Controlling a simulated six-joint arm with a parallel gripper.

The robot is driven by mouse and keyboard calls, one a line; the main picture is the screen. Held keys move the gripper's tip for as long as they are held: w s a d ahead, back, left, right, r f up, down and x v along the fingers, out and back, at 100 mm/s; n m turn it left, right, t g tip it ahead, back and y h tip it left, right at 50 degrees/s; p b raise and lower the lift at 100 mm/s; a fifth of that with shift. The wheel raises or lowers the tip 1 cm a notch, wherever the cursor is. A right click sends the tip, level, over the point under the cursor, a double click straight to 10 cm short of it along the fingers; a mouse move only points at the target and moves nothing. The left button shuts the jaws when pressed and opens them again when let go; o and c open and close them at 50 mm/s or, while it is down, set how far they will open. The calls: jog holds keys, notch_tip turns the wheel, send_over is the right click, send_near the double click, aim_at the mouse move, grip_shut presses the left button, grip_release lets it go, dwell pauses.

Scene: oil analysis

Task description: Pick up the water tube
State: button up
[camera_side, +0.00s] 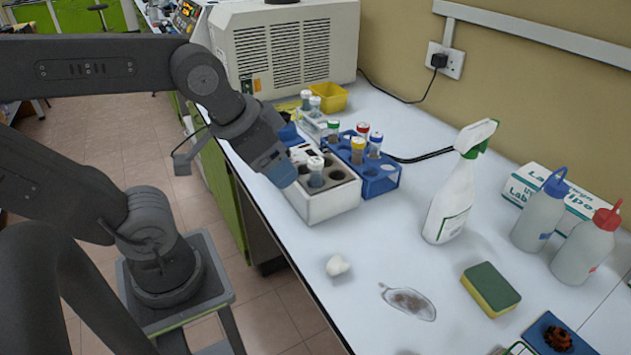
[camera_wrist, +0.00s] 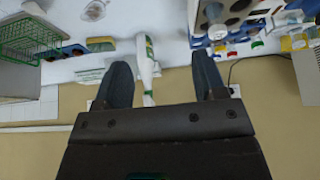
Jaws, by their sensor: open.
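Several capped tubes are in view; no label is readable, so I cannot tell which one is the water tube. A white-capped tube (camera_side: 316,172) stands in a hole of the white block (camera_side: 325,208). Tubes with green (camera_side: 333,128), red (camera_side: 363,130), white (camera_side: 357,150) and yellow (camera_side: 375,146) caps stand in the blue rack (camera_side: 378,184). My gripper (camera_side: 282,172) hangs over the left side of the white block, close to the white-capped tube. In the wrist view, my gripper (camera_wrist: 163,85) shows spread fingers with no tube between them.
A small rack (camera_side: 312,122) with tubes stands behind. A spray bottle (camera_side: 450,195), sponge (camera_side: 490,289) and two squeeze bottles (camera_side: 540,215) are to the right. A crumpled white piece (camera_side: 337,265) and a spill (camera_side: 408,301) lie in front. The bench between has free room.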

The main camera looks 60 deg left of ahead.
dwell(0.3)
jog(key=n+g, duration=0.6)
jog(key=n, duration=1.4)
send_over(316, 160)
jog(key=f, duration=0.8)
jog(key=shift+w, duration=0.2)
jog(key=shift+s+f, duration=0.15)
jog(key=shift+f, duration=1.25)
jog(key=shift+s+f, duration=0.1)
jog(key=shift+f, duration=1.25)
